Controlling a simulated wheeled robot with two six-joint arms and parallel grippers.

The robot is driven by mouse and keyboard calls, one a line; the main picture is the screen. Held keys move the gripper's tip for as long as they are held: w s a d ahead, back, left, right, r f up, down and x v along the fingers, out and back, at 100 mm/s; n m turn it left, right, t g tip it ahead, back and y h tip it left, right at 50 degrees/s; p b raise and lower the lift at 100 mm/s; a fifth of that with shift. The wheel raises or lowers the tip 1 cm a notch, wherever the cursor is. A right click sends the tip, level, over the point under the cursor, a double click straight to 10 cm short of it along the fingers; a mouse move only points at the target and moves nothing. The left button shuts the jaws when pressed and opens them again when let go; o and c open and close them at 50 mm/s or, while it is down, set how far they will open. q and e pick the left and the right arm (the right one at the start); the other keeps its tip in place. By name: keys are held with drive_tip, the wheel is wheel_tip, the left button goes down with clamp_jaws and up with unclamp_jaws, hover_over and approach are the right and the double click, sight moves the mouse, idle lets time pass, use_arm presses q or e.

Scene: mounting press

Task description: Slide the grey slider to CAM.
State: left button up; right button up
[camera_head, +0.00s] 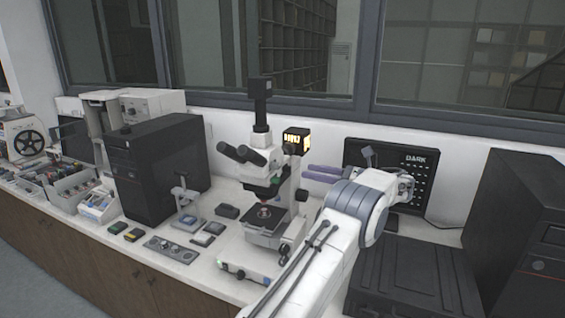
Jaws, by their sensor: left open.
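The microscope (268,205) stands upright on the white bench, with eyepieces to the left and a black camera (260,88) on top of its tube. I cannot pick out the grey slider or a CAM mark at this size. My left gripper (307,172) has two purple fingers pointing left toward the right side of the microscope head. It is open, and nothing shows between the fingers. From this angle I cannot tell whether the fingers touch the microscope. The monitor (417,160) behind my left arm reads "DARK". My right gripper is not in view.
A lit lamp housing (297,141) sits behind the microscope head, just above my fingers. A black tower (158,165) stands to the left. A flat black case (415,275) is at the lower right.

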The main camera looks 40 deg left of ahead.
sight(278, 165)
use_arm(q)
drive_tip(key=p+x, duration=0.3)
drive_tip(key=x, duration=0.5)
drive_tip(key=shift+a+r, duration=0.15)
drive_tip(key=shift+a, duration=0.1)
drive_tip(key=shift+s+a, duration=0.15)
drive_tip(key=shift+a, duration=0.55)
clamp_jaws()
idle(0.4)
